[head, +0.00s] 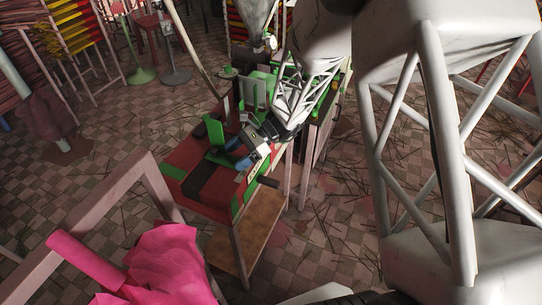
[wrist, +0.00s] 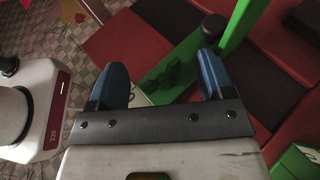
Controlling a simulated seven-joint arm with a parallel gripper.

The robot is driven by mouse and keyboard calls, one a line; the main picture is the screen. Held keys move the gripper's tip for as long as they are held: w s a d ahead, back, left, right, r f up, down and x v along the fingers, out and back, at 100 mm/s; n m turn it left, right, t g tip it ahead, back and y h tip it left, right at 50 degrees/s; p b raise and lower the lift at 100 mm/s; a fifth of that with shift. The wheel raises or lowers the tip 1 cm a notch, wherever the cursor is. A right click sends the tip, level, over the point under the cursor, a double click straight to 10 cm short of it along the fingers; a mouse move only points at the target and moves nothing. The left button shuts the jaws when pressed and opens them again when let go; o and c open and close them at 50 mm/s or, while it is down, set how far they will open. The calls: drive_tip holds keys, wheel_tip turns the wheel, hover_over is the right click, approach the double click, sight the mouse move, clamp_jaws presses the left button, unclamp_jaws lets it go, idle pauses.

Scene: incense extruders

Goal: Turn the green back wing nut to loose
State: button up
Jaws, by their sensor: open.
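My gripper (head: 238,157) is over the red, black and green machine table in the head view, its blue fingers apart. In the wrist view my gripper (wrist: 161,78) is open, with nothing held between the two blue fingers. A green bar (wrist: 185,63) runs slantwise beneath and between the fingers, with dark patches on it. A dark round knob (wrist: 213,27) sits just beyond the right finger, beside a raised green piece (wrist: 242,22). In the head view an upright green plate (head: 215,137) stands just left of the fingers. I cannot clearly make out the green back wing nut.
Red and black panels (wrist: 285,65) cover the tabletop on the right of the wrist view. A white device with a small display (wrist: 54,110) is close on the left. Pink cloth (head: 170,265) is in the front of the head view. Tiled floor (head: 110,135) lies around the table.

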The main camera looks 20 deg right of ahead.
drive_tip(key=shift+s+m+t, duration=0.15)
drive_tip(key=shift+m+t, duration=1.35)
drive_tip(key=shift+t, duration=0.4)
drive_tip(key=shift+m+t+h, duration=0.4)
drive_tip(key=shift+m+t, duration=0.8)
drive_tip(key=shift+s+a+m+t+h, duration=0.1)
drive_tip(key=shift+m+t+h, duration=0.65)
drive_tip(key=shift+m+t, duration=0.5)
drive_tip(key=shift+s+m+t+h, duration=0.1)
drive_tip(key=shift+m+t+h, duration=0.65)
drive_tip(key=shift+m+t, duration=0.5)
drive_tip(key=shift+v, duration=3.95)
drive_tip(key=s+a+r+n+g+h, duration=0.2)
drive_tip(key=s+r+n+g+h, duration=0.4)
drive_tip(key=s+r+n, duration=1)
drive_tip(key=shift+r+n+g, duration=0.6)
drive_tip(key=shift+n+g, duration=0.2)
drive_tip(key=shift+n, duration=2.3)
